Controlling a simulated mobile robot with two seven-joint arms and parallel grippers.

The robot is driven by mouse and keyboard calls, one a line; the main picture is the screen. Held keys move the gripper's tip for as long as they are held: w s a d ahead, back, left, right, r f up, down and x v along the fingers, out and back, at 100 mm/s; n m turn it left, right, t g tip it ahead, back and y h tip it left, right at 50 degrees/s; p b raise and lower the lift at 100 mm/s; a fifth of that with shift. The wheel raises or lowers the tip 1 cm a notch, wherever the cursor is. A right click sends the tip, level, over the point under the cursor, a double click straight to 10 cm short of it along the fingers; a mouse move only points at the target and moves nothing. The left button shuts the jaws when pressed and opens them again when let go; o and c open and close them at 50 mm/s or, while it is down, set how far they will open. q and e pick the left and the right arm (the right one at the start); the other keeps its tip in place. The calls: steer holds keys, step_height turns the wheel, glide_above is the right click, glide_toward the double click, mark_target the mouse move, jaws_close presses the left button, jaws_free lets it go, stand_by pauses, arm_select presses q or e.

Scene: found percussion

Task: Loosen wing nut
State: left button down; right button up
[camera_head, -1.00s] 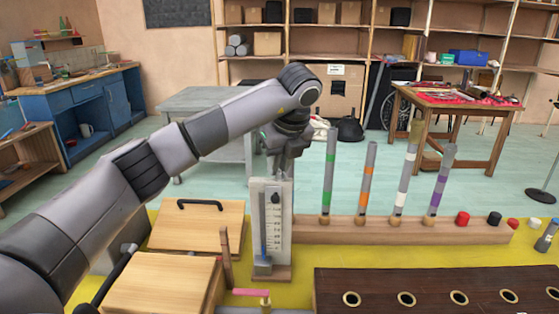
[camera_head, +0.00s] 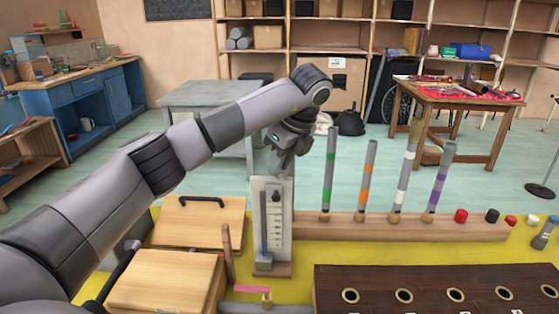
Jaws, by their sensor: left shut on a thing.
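An upright white board with a printed scale (camera_head: 285,232) stands on a wooden foot on the yellow table. It has a slot with a dark knob (camera_head: 276,197) near its top and a grey block low on its front. My left gripper (camera_head: 284,172) points down just behind the board's top edge. Its fingertips are hidden by the board. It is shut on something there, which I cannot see. No wing nut can be clearly made out; the dark knob is too small to tell its shape. My right gripper is out of view.
Right of the board, several banded grey tubes stand in a long wooden rail (camera_head: 460,228). A dark box with round holes (camera_head: 380,280) lies in front. Wooden lids or boxes (camera_head: 165,281) are on the left, near my left arm. A small pink bar (camera_head: 252,289) is in front of the board.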

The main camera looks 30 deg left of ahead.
arm_select(q)
steer(key=shift+r+n+g+p, duration=0.3)
steer(key=shift+n+p, duration=0.6)
steer(key=shift+p, duration=0.35)
steer(key=shift+n+p, duration=0.3)
steer(key=shift+p, duration=0.05)
steer(key=shift+f+n+g, duration=0.2)
steer(key=shift+n+g, duration=0.3)
steer(key=shift+n, duration=0.2)
steer(key=c, duration=1.5)
jaws_free()
steer(key=shift+n, duration=0.4)
steer(key=o, duration=0.5)
steer(key=shift+s, duration=0.1)
steer(key=shift+f, duration=0.1)
